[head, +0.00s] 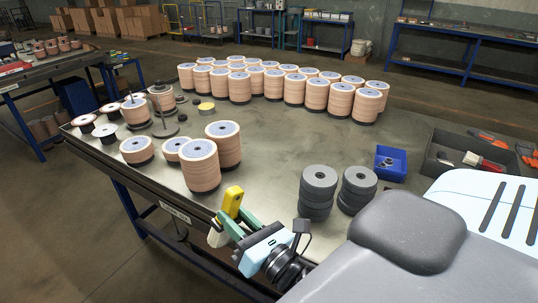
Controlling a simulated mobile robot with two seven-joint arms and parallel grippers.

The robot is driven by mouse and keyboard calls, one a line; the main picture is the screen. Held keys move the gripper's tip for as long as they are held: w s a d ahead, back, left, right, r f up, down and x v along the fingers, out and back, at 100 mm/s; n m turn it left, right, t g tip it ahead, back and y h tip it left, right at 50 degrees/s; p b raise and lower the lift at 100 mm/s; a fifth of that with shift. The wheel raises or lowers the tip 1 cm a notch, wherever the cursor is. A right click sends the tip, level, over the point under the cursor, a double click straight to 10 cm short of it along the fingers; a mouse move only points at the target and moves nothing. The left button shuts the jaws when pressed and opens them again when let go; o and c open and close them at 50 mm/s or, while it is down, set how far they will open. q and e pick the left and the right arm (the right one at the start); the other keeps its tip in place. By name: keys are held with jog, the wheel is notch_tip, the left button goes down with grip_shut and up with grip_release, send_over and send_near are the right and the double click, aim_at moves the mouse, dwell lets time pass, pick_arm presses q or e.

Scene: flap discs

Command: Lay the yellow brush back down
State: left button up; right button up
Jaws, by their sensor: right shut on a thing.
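The yellow brush (232,201) is in my right gripper (239,223), near the front edge of the workbench (275,185). Its yellow part stands up above the green fingers, and a pale part shows below left of them. My right gripper is shut on the brush. It is to the left of the grey disc stacks and in front of the tan disc stacks. From this view I cannot tell whether the brush touches the bench. My left gripper is not in view.
Tan flap disc stacks (201,168) stand left of centre, with a long group behind. Two grey disc stacks (319,188) stand right of the gripper. A blue bin (391,163) and dark tray (440,160) are farther right. The bench's middle has bare room.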

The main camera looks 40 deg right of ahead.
jog(key=shift+s+d+f+n+g+y, duration=0.1)
jog(key=shift+d+n+g+y, duration=0.25)
jog(key=shift+n+y, duration=0.25)
jog(key=shift+w+d+f+n+g+y, duration=0.1)
jog(key=shift+w+n+g+y, duration=0.35)
jog(key=shift+n+g+y, duration=0.75)
jog(key=shift+w+d+n+g+y, duration=0.1)
jog(key=shift+w+n+g+y, duration=0.4)
jog(key=shift+n+g+y, duration=0.7)
jog(key=shift+w+d+f+n+g+y, duration=0.1)
jog(key=shift+w+n+g+y, duration=0.35)
jog(key=shift+n+g+y, duration=0.75)
jog(key=shift+w+a+n+g+y, duration=0.3)
jog(key=shift+w+n+g+y, duration=0.1)
jog(key=shift+n+g+y, duration=0.25)
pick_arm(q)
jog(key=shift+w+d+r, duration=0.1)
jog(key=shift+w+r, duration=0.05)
pick_arm(e)
jog(key=shift+w, duration=0.1)
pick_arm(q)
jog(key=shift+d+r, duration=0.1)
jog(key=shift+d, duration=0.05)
pick_arm(e)
jog(key=shift+w+a+n+g, duration=0.1)
jog(key=shift+w+n+g, duration=0.25)
jog(key=shift+n, duration=0.2)
jog(key=shift+w+a+f+n+g+y, duration=0.15)
jog(key=shift+w+n+g+y, duration=0.05)
jog(key=shift+n+g+y, duration=0.2)
